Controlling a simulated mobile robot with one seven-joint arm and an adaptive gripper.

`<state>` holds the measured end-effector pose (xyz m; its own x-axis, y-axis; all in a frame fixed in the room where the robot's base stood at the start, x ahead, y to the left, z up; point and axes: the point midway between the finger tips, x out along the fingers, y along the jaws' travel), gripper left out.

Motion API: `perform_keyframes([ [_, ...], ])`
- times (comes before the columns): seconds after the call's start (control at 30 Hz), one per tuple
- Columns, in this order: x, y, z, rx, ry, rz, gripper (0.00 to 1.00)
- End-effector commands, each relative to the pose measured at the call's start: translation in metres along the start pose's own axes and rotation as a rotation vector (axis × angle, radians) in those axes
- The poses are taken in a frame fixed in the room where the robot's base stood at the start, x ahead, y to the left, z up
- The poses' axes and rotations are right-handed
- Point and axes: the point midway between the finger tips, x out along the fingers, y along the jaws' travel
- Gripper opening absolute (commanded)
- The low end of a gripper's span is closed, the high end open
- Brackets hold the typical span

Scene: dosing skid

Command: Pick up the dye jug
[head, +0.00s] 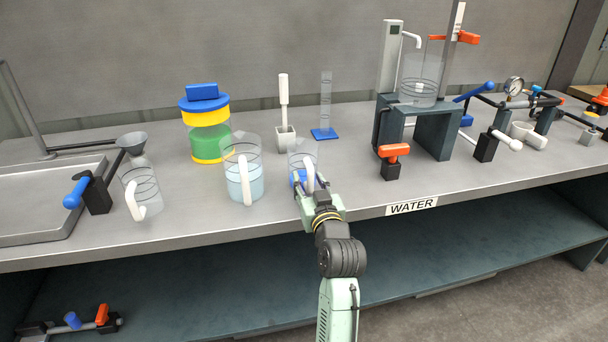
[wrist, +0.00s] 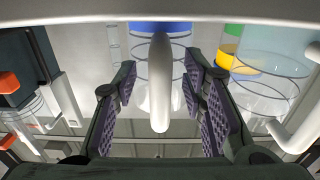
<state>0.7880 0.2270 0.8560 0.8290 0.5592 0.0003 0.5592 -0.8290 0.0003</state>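The jug with dark blue liquid, which I take to be the dye jug (head: 302,153), stands upright on the bench. It is clear, with a white handle facing my arm. My gripper (head: 318,190) is at its handle and hides part of its lower body. In the wrist view, the white handle (wrist: 160,85) lies between the two open fingers of my gripper (wrist: 161,88), with a gap showing on each side. The blue liquid (wrist: 160,28) shows behind the handle.
A jug of pale blue liquid (head: 243,183) stands close on the left. A red-handled valve (head: 393,152) and dark stand (head: 437,127) are on the right.

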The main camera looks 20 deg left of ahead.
Motion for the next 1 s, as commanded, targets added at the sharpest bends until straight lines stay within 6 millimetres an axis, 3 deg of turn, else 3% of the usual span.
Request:
perform_keyframes([
  [0.6,-0.0004,-0.0001,0.0001,0.000,0.000,0.000,0.00],
  [1.0,-0.0004,0.0002,0.0001,0.000,0.000,0.000,0.00],
])
